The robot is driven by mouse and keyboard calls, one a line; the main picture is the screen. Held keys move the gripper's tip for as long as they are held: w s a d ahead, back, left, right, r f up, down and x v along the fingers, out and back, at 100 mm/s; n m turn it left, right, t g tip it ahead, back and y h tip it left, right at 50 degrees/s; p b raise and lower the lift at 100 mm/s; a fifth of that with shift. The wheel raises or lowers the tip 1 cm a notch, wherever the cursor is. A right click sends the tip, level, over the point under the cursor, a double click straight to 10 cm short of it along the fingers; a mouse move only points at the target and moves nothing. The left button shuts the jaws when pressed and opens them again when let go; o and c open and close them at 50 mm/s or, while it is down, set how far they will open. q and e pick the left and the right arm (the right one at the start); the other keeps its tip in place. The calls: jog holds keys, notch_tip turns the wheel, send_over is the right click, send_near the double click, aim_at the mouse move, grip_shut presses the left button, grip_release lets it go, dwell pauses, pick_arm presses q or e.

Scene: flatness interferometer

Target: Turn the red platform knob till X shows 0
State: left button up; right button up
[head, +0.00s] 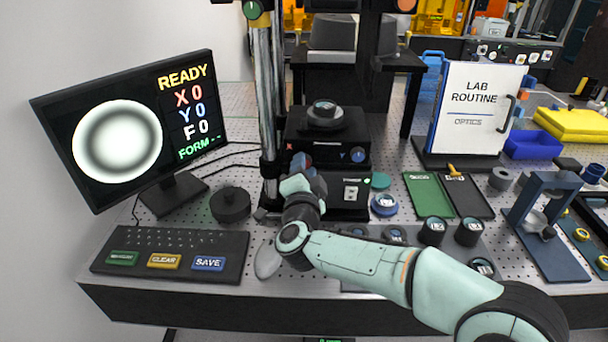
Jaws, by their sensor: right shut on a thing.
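The monitor (130,125) at the left reads READY, X 0, Y 0, F 0 and FORM with dashes, beside a round grey ring pattern. The black platform (328,122) of the interferometer stands at the centre with a round dark part on it. Its blue knob (357,155) shows on the front right. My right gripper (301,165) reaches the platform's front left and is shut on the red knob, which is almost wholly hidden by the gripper. My left gripper is not in view.
A keyboard (170,252) with green, yellow and blue keys lies at the front left. A black round part (230,204) sits near it. Green (430,194) and black trays, several round parts and a LAB ROUTINE board (478,112) stand to the right.

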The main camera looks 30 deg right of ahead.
jog(key=shift+r, duration=0.15)
dwell(0.4)
jog(key=o, duration=1)
jog(key=shift+o, duration=0.2)
jog(key=v, duration=1.3)
jog(key=shift+b, duration=0.3)
jog(key=shift+a, duration=0.1)
